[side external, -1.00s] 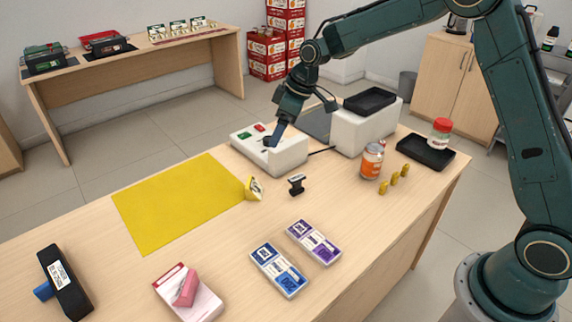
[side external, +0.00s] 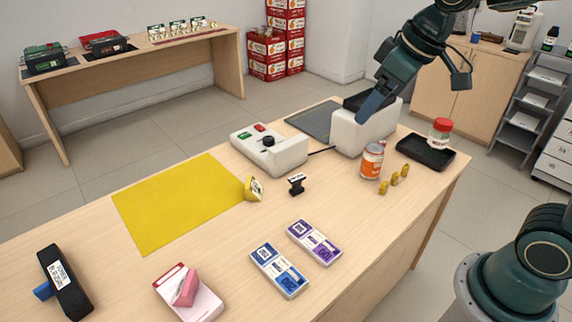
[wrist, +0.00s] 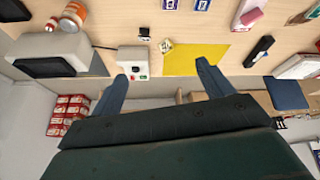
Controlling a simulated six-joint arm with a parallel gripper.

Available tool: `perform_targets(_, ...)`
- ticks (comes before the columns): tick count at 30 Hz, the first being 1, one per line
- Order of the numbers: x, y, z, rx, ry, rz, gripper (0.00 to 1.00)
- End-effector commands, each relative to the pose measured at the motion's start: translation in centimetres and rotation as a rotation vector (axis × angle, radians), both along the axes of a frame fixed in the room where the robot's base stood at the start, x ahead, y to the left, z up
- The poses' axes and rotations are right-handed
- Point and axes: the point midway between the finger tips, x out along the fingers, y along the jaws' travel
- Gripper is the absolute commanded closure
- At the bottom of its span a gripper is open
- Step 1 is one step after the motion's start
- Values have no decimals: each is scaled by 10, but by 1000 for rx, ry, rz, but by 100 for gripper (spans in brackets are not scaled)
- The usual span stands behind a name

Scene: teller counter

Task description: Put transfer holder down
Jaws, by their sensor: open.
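No object is clearly marked as the transfer holder, and I cannot tell which one it is. My gripper (side external: 368,108) is open and empty, raised in front of the white machine with a black top (side external: 362,133) in the side view. In the wrist view its two fingers (wrist: 161,72) are spread apart with nothing between them. A small black stand (side external: 297,184) is upright mid-counter. A black block with a white label and blue part (side external: 66,284) lies at the front left. A white control box (side external: 270,152) has green and red buttons and a black knob.
A yellow mat (side external: 180,203) lies bare, with a yellow wedge (side external: 253,189) at its right corner. Blue (side external: 279,270) and purple (side external: 314,243) cases and a pink-and-white box (side external: 188,296) sit in front. An orange can (side external: 372,161) and black tray (side external: 425,153) stand at right.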

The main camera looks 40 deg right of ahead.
Motion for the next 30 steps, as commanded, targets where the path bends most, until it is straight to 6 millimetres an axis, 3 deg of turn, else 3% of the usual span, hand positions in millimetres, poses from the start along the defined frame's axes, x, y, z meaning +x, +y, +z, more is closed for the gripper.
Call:
perform_targets(6,-57,-6,4,13,-21,-87,20)
perform_targets(15,-123,-13,-9,37,-46,-200,20)
perform_targets(21,-144,-16,-17,48,-52,-242,20)
perform_targets(30,-148,-17,-20,51,-52,-252,20)
